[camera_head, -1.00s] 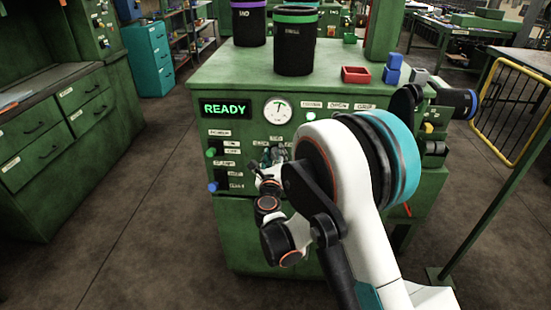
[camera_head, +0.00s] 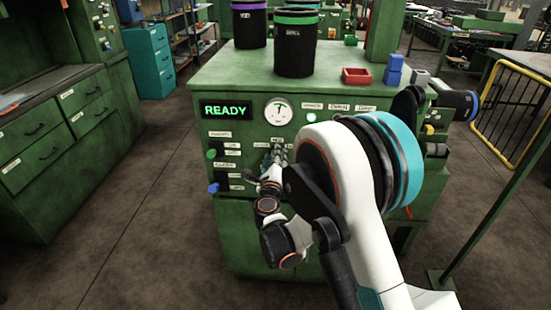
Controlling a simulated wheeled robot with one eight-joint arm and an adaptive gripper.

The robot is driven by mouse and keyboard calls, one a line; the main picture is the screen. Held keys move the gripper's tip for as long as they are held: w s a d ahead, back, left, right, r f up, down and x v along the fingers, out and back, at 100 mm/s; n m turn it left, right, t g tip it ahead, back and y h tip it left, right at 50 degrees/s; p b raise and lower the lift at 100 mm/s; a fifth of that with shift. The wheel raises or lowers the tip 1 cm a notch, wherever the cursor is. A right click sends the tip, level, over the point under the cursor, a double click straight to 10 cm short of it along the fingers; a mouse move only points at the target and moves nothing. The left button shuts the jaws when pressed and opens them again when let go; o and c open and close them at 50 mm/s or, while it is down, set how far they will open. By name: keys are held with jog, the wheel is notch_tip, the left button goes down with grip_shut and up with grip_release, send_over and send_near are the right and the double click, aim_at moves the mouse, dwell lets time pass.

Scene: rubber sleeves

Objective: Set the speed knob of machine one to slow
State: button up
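The green machine (camera_head: 240,260) stands in the middle, with a lit READY display (camera_head: 226,110), a round gauge (camera_head: 278,110) and several small labels on its front panel. My gripper (camera_head: 277,153) is at the panel just below the gauge, close to a row of small labels. It is small in the picture and partly covered by my own wrist, so the gap between its fingers cannot be made out. The speed knob cannot be told apart there; it may be hidden by the gripper. A green knob (camera_head: 211,154) and a blue knob (camera_head: 213,188) show at the panel's left edge.
On the machine top stand a black container with a green rim (camera_head: 294,45), one with a purple rim (camera_head: 249,25), a red tray (camera_head: 356,75) and blue blocks (camera_head: 394,70). A yellow railing (camera_head: 508,110) is at right. Open floor (camera_head: 120,240) lies at left.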

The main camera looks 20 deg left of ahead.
jog(key=shift+a, duration=0.1)
jog(key=o, duration=1.1)
jog(key=shift+c, duration=0.2)
jog(key=v, duration=0.7)
jog(key=shift+s, duration=0.25)
jog(key=shift+r, duration=0.1)
